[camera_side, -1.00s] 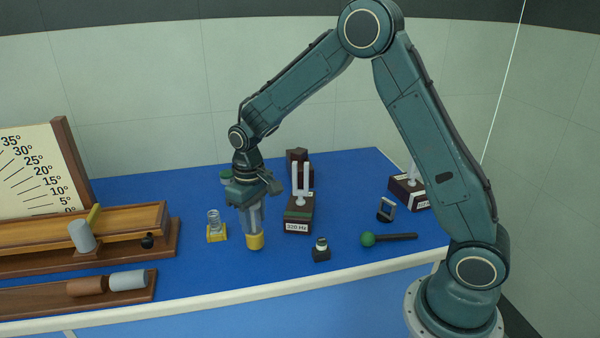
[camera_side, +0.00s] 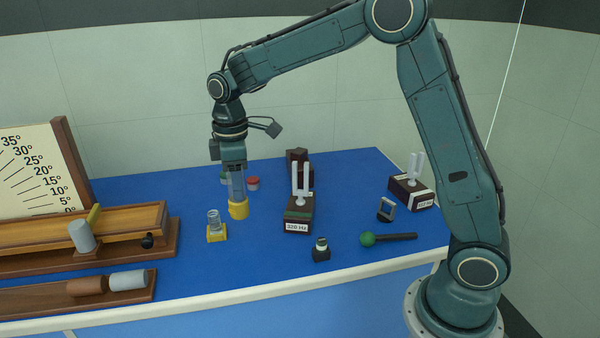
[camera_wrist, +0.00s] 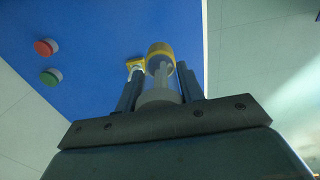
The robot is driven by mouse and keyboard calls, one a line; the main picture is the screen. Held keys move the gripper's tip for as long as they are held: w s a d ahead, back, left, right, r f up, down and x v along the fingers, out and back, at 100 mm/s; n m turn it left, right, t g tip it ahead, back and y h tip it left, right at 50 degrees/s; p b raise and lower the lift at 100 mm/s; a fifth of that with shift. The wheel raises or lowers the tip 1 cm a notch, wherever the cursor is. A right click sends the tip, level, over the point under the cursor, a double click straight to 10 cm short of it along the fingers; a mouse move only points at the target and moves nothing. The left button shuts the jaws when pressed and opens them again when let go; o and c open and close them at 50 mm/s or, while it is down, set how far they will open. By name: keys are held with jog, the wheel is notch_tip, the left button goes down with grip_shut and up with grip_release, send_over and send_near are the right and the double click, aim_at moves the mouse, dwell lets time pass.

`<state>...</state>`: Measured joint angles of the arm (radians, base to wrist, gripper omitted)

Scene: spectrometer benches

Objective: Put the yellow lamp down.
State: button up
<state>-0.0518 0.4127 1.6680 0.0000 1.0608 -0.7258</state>
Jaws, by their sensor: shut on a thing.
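The yellow lamp (camera_side: 238,209), a clear tube with a yellow band at its lower end, hangs upright below my gripper (camera_side: 236,176). My gripper is shut on the clear part of the tube. In the wrist view the lamp's yellow end (camera_wrist: 159,50) points away from the camera, between the two dark fingers (camera_wrist: 160,82). I cannot tell for sure whether the lamp's lower end touches the blue table. A small yellow square base with a clear glass piece (camera_side: 216,228) stands just in front and left of the lamp; it also shows in the wrist view (camera_wrist: 135,65).
A red disc (camera_side: 253,183) and a green disc (camera_side: 225,178) lie behind the lamp. A tuning fork on a box (camera_side: 298,215) stands to the right. A wooden rail with an angle scale (camera_side: 120,232) is at left. Blue table (camera_side: 180,200) is clear left of the lamp.

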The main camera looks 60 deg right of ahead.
aim_at(238, 217)
jog(key=r+n, duration=0.2)
jog(key=a+r+n, duration=0.1)
jog(key=r+n, duration=0.1)
jog(key=r, duration=0.1)
jog(key=s+r+n, duration=0.1)
jog(key=r+n, duration=0.1)
jog(key=r, duration=0.1)
jog(key=shift+a+n, duration=0.3)
jog(key=shift+a, duration=0.05)
notch_tip(238, 217, down, 16)
jog(key=shift+w+r, duration=0.1)
jog(key=shift+r, duration=0.05)
dwell(0.3)
jog(key=shift+f, duration=1.95)
jog(key=shift+f, duration=0.1)
jog(key=o, duration=1.1)
jog(key=shift+f, duration=0.1)
